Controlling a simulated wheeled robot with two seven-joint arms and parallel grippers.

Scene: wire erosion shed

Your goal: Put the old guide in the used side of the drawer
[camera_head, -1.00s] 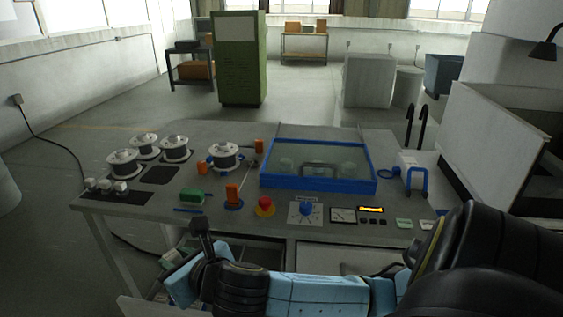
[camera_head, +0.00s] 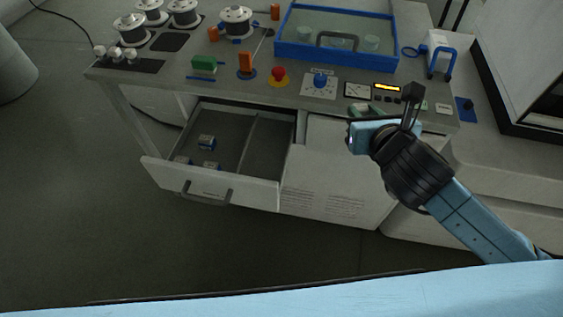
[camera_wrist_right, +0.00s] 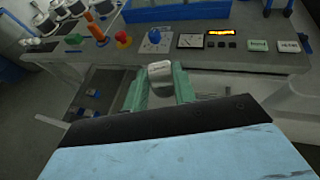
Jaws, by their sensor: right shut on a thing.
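My right gripper (camera_head: 360,112) is at the console's front edge, right of the open drawer. In the right wrist view its green fingers (camera_wrist_right: 160,90) are shut on a small pale grey block (camera_wrist_right: 160,70), seemingly the old guide. In the head view that block is hard to make out. The drawer (camera_head: 225,190) is pulled out below the console. A divider (camera_head: 252,142) splits it in two. Several small blue-and-white pieces (camera_head: 206,142) lie in its left part; the visible right part is bare. I cannot read any used-side label. My left gripper is out of view.
The console top (camera_head: 225,88) carries wire spools (camera_head: 131,28), a red stop button (camera_head: 278,75), a blue knob (camera_head: 320,82) and a blue-framed tank (camera_head: 335,62). A closed cabinet front (camera_head: 335,190) lies right of the drawer. The floor in front is clear.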

